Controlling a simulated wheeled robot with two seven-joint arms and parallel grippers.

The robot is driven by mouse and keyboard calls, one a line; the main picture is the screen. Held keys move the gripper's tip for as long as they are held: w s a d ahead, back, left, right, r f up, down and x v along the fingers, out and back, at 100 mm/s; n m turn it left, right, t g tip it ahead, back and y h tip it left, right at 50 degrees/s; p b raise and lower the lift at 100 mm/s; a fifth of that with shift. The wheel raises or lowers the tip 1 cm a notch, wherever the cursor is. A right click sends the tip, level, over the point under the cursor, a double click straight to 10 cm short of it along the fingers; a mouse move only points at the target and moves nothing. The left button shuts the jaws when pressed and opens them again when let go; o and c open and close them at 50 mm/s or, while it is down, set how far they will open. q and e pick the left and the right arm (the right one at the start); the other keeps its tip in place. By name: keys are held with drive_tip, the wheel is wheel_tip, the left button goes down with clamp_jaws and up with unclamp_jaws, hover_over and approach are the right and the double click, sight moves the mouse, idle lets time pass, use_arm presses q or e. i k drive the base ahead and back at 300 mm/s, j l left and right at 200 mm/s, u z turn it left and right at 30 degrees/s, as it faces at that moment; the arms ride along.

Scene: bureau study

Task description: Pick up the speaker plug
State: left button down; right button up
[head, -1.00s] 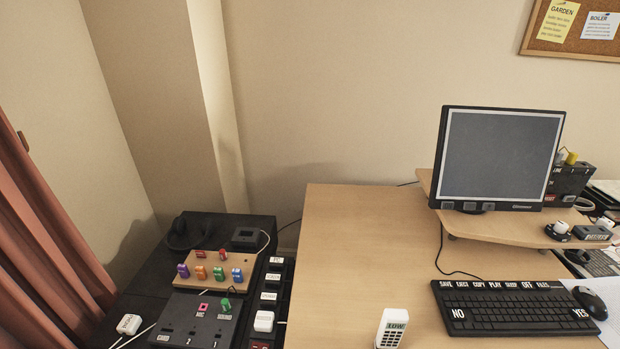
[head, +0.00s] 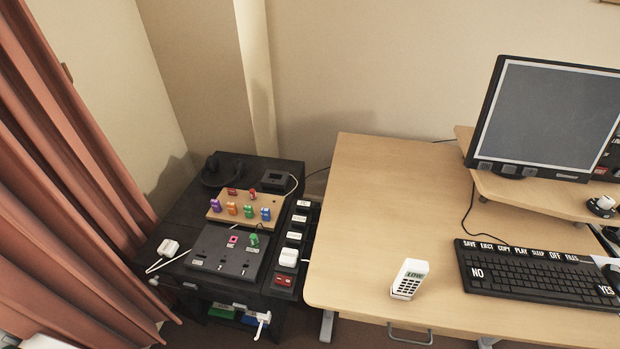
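Two white plugs show. One white plug (head: 168,247) lies loose with a pale cord on the left edge of the black cabinet top. The other white plug (head: 288,257) sits on the black power strip (head: 283,294) at the cabinet's right side. A black socket panel (head: 207,243) lies between them, with a pink jack (head: 233,239) and a green jack (head: 254,239) at its back edge. The small labels are unreadable, so I cannot tell which is the speaker plug. Neither of my grippers is in view.
A wooden board (head: 236,222) with coloured pegs stands behind the panel, near headphones (head: 222,172) and a small black box (head: 275,179). A red curtain (head: 75,160) hangs close on the left. The desk (head: 385,200) holds a white handset (head: 409,279), keyboard (head: 530,275) and monitor (head: 550,115).

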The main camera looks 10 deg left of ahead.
sight(293, 238)
drive_tip(key=k+z, duration=0.4)
drive_tip(key=k+l+z, duration=0.1)
drive_tip(key=k+z, duration=0.25)
drive_tip(key=i, duration=0.05)
